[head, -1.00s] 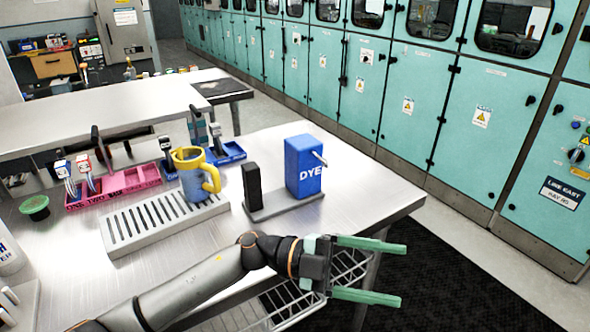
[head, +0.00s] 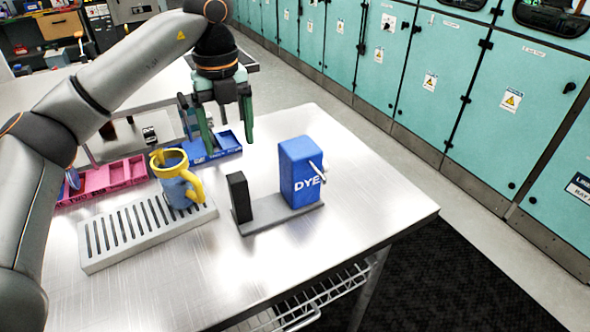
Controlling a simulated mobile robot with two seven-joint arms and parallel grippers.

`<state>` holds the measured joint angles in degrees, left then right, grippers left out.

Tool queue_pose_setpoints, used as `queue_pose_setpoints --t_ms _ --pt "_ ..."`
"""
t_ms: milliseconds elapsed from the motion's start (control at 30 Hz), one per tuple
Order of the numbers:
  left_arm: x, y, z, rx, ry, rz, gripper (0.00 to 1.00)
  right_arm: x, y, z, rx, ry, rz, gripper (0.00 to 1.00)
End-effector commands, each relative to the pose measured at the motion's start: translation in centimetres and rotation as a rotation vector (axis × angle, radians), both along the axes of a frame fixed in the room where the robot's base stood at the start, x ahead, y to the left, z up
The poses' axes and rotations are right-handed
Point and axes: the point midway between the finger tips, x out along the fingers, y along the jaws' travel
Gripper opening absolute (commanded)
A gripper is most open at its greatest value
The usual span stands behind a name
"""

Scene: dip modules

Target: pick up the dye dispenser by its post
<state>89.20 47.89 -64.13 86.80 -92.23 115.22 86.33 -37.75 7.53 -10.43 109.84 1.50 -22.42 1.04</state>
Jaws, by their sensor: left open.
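The dye dispenser (head: 300,172) is a blue box marked DYE with a small lever on its right side. It stands upright on a grey base plate with a short black post (head: 239,197) at the left end. My left gripper (head: 229,143) points down with its green fingers open and apart. It is behind and above the dispenser in the picture, over the blue tray (head: 226,151), and does not touch the post. Nothing shows between its fingers except the tray behind. My right gripper is not in view.
A yellow-and-blue mug (head: 177,182) stands on a slotted grey drip tray (head: 205,212) left of the post. A pink tray (head: 122,176) lies behind it, partly near my left arm. The steel table (head: 370,200) is clear right and front of the dispenser.

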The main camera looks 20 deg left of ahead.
Motion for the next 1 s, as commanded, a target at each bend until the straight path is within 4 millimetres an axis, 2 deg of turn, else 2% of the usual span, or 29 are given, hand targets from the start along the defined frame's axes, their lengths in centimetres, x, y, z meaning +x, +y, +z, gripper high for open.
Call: queue_pose_setpoints --t_ms 167,333,567,800,1000 --pt "-0.1 0.0 -3.0 0.0 0.006 -0.001 0.8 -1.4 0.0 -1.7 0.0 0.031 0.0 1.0" --pt "0.0 0.1 -5.7 0.0 0.005 -0.001 0.8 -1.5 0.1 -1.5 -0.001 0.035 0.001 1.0" --pt "0.0 0.0 -7.4 -0.001 0.003 -0.002 0.8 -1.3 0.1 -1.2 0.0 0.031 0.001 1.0" --pt "0.5 0.1 -10.8 0.0 0.006 -0.002 0.8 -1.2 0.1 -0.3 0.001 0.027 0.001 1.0" --pt "0.6 0.1 -12.2 -0.001 0.001 -0.003 0.8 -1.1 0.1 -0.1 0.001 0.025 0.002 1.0"
